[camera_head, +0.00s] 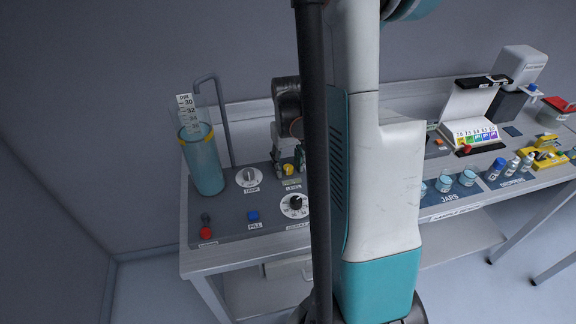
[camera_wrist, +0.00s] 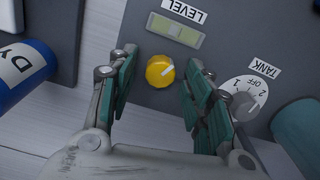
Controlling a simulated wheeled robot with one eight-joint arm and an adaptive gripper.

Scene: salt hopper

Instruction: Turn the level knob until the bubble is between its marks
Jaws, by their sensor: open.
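The yellow level knob (camera_wrist: 160,71) with a pale pointer line sits on the dark panel in the wrist view. It also shows small in the head view (camera_head: 288,170). The level vial (camera_wrist: 175,30), a pale green strip by the LEVEL label (camera_wrist: 184,10), lies beyond the knob. I cannot make out the bubble clearly against its marks. My gripper (camera_wrist: 161,66) is open, with one teal-padded finger on each side of the knob and a visible gap on both sides. I cannot tell how far the fingertips are above the panel.
The TANK dial (camera_wrist: 246,101) is close to the right finger. A blue cylinder (camera_wrist: 20,70) lies at the left of the wrist view. In the head view, a tall water cylinder (camera_head: 203,165), blue FILL button (camera_head: 253,216) and red knob (camera_head: 206,232) stand left. Jars (camera_head: 444,183) stand right.

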